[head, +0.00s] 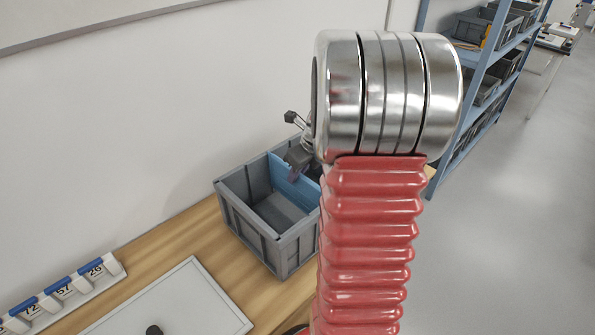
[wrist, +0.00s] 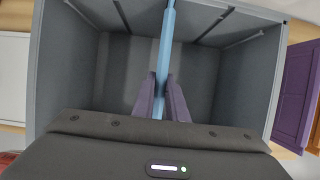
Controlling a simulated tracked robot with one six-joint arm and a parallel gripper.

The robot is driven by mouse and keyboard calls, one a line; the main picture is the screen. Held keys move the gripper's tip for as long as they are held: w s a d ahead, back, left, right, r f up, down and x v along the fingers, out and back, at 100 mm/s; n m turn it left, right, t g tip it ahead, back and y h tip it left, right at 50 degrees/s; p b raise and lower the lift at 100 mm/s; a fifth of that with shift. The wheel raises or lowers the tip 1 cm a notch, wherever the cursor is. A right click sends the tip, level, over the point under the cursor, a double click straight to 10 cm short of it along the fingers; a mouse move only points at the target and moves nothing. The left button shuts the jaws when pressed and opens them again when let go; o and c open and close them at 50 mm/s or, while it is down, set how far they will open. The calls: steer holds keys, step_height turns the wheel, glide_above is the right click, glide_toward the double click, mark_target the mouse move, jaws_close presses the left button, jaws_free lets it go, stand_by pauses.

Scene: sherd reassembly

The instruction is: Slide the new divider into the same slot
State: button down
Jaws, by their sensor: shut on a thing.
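The blue divider (head: 290,183) stands upright inside the grey crate (head: 243,218), partly hidden by the crate wall and my arm. In the wrist view the divider (wrist: 167,38) is seen edge-on, running from the far wall toward me. My gripper (wrist: 161,82) has its two purple fingers shut on the divider, one on each side. In the head view my gripper (head: 298,166) is over the crate, mostly behind my arm. Ribs forming slots show on the far wall of the crate (wrist: 45,75). Whether the divider's edges sit in a slot or reach the floor, I cannot tell.
The crate stands on a wooden bench (head: 185,240) near a white wall. A pale tray (head: 190,300) and a rack of numbered tags (head: 62,292) lie to the left. A blue shelf with grey bins (head: 487,90) stands at the back right. A purple object (wrist: 297,98) lies right of the crate.

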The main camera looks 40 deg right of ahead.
mark_target(297, 182)
steer(key=shift+f, duration=1.9)
steer(key=c, duration=1.7)
jaws_free()
steer(key=shift+r, duration=0.1)
steer(key=v, duration=1.3)
steer(key=shift+s+r, duration=0.15)
steer(key=shift+r, duration=0.1)
